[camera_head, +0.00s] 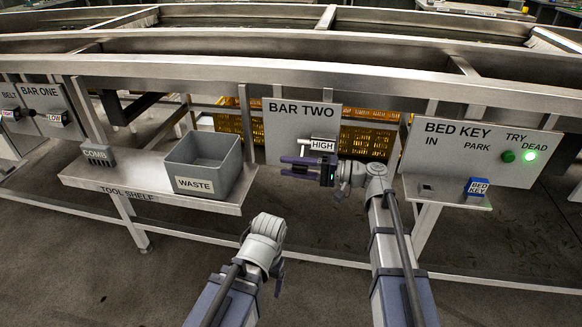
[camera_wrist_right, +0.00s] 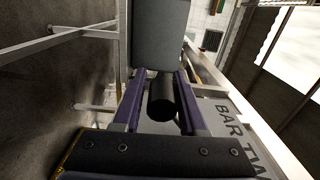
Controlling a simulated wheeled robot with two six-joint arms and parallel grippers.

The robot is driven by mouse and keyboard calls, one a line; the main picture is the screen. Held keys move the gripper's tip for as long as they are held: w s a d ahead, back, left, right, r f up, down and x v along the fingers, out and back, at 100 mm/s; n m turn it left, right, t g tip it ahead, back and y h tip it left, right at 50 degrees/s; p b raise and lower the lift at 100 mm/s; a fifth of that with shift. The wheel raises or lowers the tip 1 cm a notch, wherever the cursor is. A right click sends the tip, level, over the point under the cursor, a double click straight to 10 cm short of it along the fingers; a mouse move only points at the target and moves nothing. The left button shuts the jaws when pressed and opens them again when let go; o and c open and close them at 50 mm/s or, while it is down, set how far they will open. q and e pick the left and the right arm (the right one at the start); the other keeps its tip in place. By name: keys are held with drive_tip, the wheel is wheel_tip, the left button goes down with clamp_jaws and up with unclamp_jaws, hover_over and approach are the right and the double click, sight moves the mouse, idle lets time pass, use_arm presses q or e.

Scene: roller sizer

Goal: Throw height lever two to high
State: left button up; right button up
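The BAR TWO panel (camera_head: 277,115) stands in the middle of the head view, with a HIGH plate (camera_head: 322,146) on it. A pale metal piece (camera_head: 303,143) shows left of the plate, just above my right gripper. My right gripper (camera_head: 294,166) points left in front of the panel, below the HIGH plate. In the right wrist view, its purple fingers are apart on either side of a dark cylinder (camera_wrist_right: 162,97), seemingly the lever's grip, with a gap visible beside it.
A grey WASTE bin (camera_head: 212,150) and the COMB block (camera_head: 97,155) stand on the tool shelf (camera_head: 85,184) at left. The BED KEY panel (camera_head: 455,150) with a blue key block (camera_head: 478,188) is at right. Yellow crates (camera_head: 365,139) sit behind the panels.

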drive_tip(key=o, duration=0.3)
drive_tip(key=shift+r, duration=0.15)
wheel_tip(320, 180, up, 10)
drive_tip(key=p, duration=1)
drive_tip(key=shift+w, duration=0.1)
drive_tip(key=shift+d, duration=0.1)
drive_tip(key=shift+v, duration=4.4)
